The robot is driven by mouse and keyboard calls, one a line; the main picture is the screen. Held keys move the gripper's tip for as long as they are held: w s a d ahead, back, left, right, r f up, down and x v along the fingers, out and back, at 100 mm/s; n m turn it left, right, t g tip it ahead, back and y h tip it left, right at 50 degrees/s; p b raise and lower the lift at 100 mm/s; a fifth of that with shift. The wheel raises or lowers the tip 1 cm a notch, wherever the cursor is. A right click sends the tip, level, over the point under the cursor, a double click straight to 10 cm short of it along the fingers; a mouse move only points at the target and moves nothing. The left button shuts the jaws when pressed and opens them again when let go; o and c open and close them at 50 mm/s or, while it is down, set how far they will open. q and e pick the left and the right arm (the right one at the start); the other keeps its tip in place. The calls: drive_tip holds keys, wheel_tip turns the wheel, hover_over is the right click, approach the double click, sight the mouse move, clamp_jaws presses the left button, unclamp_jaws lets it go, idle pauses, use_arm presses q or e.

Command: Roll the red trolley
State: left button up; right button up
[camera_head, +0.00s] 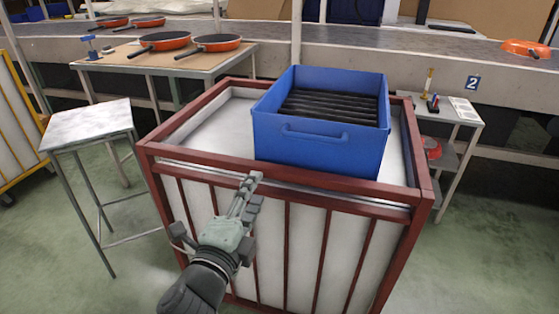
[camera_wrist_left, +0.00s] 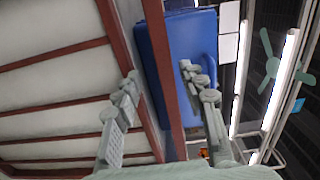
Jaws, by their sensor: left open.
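The red trolley (camera_head: 300,178) is a red-framed cart with white slatted sides, in the middle of the head view. A blue crate (camera_head: 330,150) with dark ribs inside sits on its white top. My left gripper (camera_head: 250,185) is at the trolley's near side, its fingertips by the front top rail. In the left wrist view the open gripper (camera_wrist_left: 160,75) has a finger on each side of a red rail (camera_wrist_left: 160,60), with the blue crate (camera_wrist_left: 180,50) beyond. I cannot tell whether a finger touches the rail. My right gripper is not in view.
A grey-topped stand (camera_head: 90,125) is left of the trolley. A table (camera_head: 150,62) with orange pans (camera_head: 165,40) and a conveyor (camera_head: 350,50) are behind. A small side table (camera_head: 455,112) stands to the right. Green floor (camera_head: 490,265) is clear at front right.

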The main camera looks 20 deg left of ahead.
sight(264, 174)
use_arm(q)
drive_tip(key=w, duration=0.4)
drive_tip(key=w+p, duration=0.1)
drive_tip(key=w, duration=0.1)
drive_tip(key=shift+w+d+r, duration=0.2)
drive_tip(key=shift+w+r, duration=0.05)
drive_tip(key=shift+r, duration=0.05)
drive_tip(key=shift+w, duration=0.5)
clamp_jaws()
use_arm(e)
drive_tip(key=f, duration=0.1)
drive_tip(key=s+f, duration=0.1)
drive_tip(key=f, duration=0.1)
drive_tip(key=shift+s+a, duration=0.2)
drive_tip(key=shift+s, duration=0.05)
